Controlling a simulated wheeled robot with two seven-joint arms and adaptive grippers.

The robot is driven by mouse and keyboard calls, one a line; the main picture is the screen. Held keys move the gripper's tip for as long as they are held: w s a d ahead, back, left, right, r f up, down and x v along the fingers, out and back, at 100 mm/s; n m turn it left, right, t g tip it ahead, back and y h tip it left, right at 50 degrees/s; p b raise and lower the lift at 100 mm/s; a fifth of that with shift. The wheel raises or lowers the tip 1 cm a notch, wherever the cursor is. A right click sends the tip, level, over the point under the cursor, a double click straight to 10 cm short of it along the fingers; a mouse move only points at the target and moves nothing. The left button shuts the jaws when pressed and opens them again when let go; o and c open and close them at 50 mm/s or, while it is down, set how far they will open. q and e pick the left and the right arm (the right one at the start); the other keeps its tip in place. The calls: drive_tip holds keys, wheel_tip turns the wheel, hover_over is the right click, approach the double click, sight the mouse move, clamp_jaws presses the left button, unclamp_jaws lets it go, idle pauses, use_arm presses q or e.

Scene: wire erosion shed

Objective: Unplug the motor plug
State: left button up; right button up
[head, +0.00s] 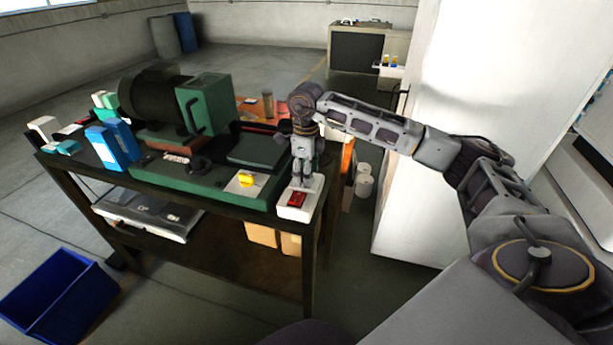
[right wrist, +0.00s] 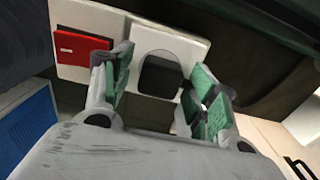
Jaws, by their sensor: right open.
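The motor plug (right wrist: 160,75) is a dark block seated on a round white socket in a white socket box (right wrist: 192,45). In the head view the white socket box (head: 285,212) sits at the right front corner of the workbench, and the plug is hidden there by my gripper. My right gripper (right wrist: 164,88) is open, with its green-padded fingers on either side of the plug and gaps visible. In the head view my right gripper (head: 301,181) points down over the box. My left gripper is not in view.
A red switch (right wrist: 80,46) is on the same box, beside the left finger. A yellow knob (head: 246,180) on a pale plate is left of the box. A green machine (head: 205,105), blue boxes (head: 122,140) and small items crowd the bench. A white cabinet (head: 440,100) stands at right.

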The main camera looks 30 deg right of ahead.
drive_tip(key=shift+c, duration=0.4)
clamp_jaws()
idle(0.4)
drive_tip(key=shift+r+p, duration=1.65)
drive_tip(key=shift+r, duration=1.4)
